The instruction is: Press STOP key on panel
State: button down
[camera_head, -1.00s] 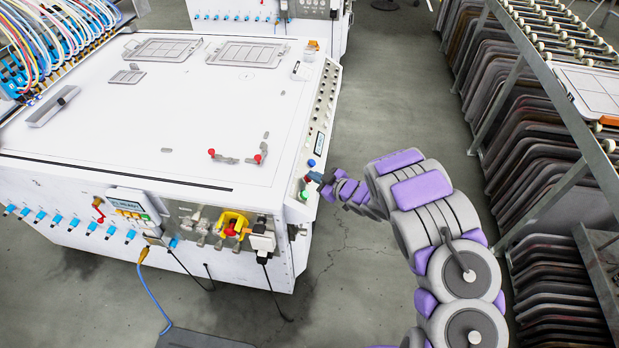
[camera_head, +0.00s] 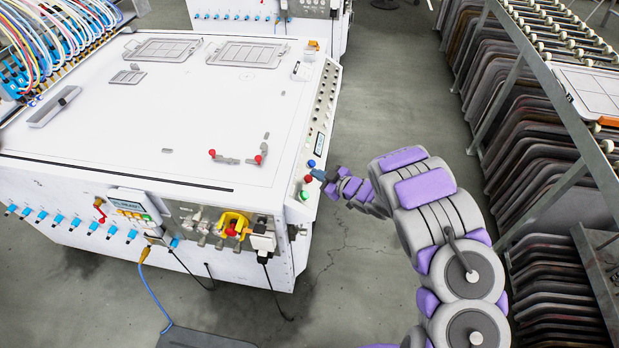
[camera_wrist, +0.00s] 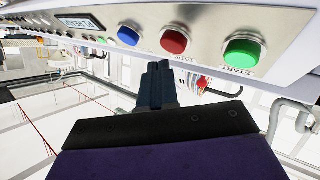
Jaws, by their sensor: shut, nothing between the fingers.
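The panel (camera_wrist: 205,22) carries a red STOP key (camera_wrist: 174,41), with a blue button (camera_wrist: 129,34) on one side and a green START button (camera_wrist: 242,52) on the other. In the head view the red key (camera_head: 308,179) sits between the blue and green buttons at the machine's right front corner. My gripper (camera_wrist: 160,66) is shut and empty. Its tips lie just below the red key in the wrist view, slightly toward the blue side. In the head view my gripper (camera_head: 319,175) is just right of the red key; contact cannot be told.
The white machine table (camera_head: 200,110) fills the left. A rack of grey trays (camera_head: 530,130) stands at the right. The floor (camera_head: 390,70) between them is clear. Cables and a yellow clamp (camera_head: 233,222) are on the machine's front face.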

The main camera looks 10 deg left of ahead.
jog(key=shift+r, duration=0.1)
jog(key=shift+s+d+r+p, duration=0.1)
jog(key=shift+d+r+p, duration=0.6)
jog(key=shift+r, duration=0.3)
jog(key=shift+d+r+p, duration=0.55)
jog(key=shift+d+r, duration=0.2)
jog(key=shift+r, duration=0.25)
